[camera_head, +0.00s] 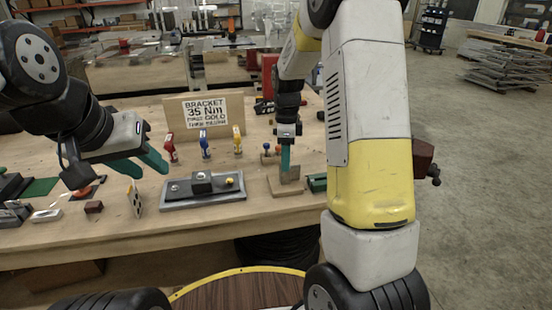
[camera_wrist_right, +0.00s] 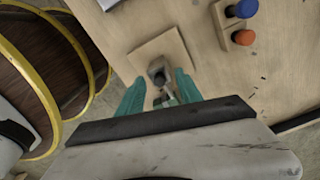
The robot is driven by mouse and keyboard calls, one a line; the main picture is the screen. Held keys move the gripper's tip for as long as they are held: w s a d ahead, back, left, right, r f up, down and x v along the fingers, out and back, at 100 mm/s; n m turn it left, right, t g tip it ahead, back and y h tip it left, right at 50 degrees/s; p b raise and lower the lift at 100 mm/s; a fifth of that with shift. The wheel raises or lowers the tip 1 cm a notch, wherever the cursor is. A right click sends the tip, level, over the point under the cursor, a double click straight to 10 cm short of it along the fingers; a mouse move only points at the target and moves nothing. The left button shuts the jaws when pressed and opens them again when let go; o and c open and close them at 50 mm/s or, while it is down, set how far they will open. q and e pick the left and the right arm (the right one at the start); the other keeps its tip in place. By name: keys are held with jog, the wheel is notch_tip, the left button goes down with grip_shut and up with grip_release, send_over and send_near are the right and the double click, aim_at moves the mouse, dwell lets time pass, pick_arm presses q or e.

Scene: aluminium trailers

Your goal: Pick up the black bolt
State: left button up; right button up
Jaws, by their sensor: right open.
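The black bolt (camera_wrist_right: 158,75) shows in the right wrist view as a dark round head with a greyer part beside it, at a wooden stand (camera_wrist_right: 146,54). My right gripper (camera_wrist_right: 161,90) is open, its teal fingers on either side of the bolt. No grip on it shows. In the head view, my right gripper (camera_head: 286,162) points down at the wooden stand (camera_head: 286,190), and the bolt cannot be made out there. My left gripper (camera_head: 145,163) is open and empty above the left of the table, its teal fingers apart.
A grey fixture plate (camera_head: 203,200) lies left of the stand on the wooden table (camera_head: 100,238). Red, blue and yellow tools (camera_head: 204,143) stand before a bracket sign (camera_head: 206,112). A small holder with blue and orange knobs (camera_wrist_right: 239,24) is close to the stand.

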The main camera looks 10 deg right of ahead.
grip_shut()
dwell(0.3)
